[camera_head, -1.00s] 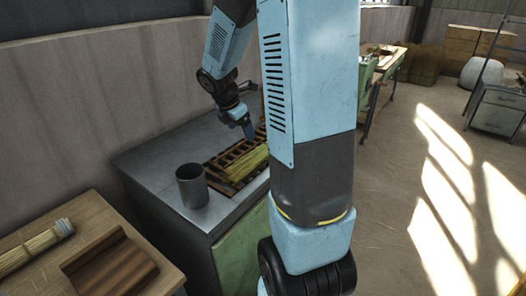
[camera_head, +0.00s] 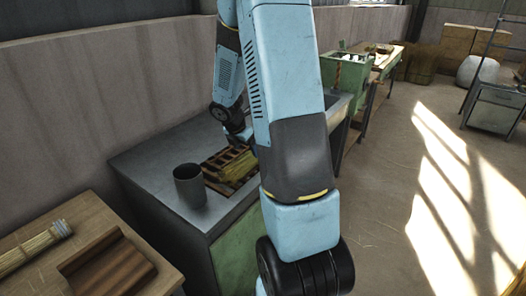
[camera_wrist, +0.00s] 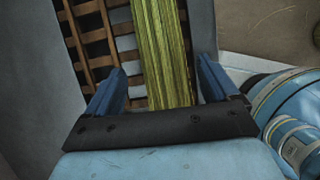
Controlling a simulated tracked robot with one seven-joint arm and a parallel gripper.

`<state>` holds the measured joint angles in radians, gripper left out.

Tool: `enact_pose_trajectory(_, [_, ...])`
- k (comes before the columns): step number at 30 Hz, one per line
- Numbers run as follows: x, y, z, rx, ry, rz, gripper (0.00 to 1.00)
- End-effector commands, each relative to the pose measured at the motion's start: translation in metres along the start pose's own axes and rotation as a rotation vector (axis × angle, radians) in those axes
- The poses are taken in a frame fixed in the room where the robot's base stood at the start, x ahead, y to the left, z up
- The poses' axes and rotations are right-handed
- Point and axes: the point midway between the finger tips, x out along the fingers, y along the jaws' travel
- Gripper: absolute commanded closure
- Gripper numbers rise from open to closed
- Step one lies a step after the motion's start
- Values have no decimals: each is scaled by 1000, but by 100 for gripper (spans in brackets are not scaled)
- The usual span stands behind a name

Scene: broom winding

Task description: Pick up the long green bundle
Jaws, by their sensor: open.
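The long green bundle (camera_wrist: 160,45) is a yellow-green sheaf of straw. In the wrist view it runs from the top edge down between the two blue fingers of my gripper (camera_wrist: 161,85). The fingers are apart, one on each side of it, with a gap on both sides. I cannot tell how high the fingers are above it. In the head view the bundle (camera_head: 238,165) lies on a brown wooden slatted rack (camera_head: 222,186) on the grey bench. My arm covers its right end and hides the fingertips there.
A dark metal cup (camera_head: 189,186) stands on the grey bench (camera_head: 150,160), left of the rack. A wooden table (camera_head: 90,215) at lower left holds a tied straw bundle (camera_head: 35,247) and a brown grooved block (camera_head: 108,268). A wall runs behind the bench.

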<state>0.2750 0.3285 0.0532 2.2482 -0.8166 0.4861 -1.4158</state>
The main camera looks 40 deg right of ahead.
Motion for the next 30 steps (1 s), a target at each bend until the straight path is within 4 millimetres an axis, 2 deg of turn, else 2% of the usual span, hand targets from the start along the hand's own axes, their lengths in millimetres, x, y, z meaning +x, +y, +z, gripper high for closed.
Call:
enact_pose_trajectory(7, [32, -6, 0, -2, 2, -4, 12])
enact_pose_trajectory(12, [47, -5, 1, 1, 1, -1, 12])
enact_pose_trajectory(21, [50, -4, 1, 1, 0, 1, 12])
enact_pose_trajectory(23, [50, -4, 1, 1, 0, 1, 16])
enact_pose_trajectory(30, [50, -4, 1, 1, 0, 1, 39])
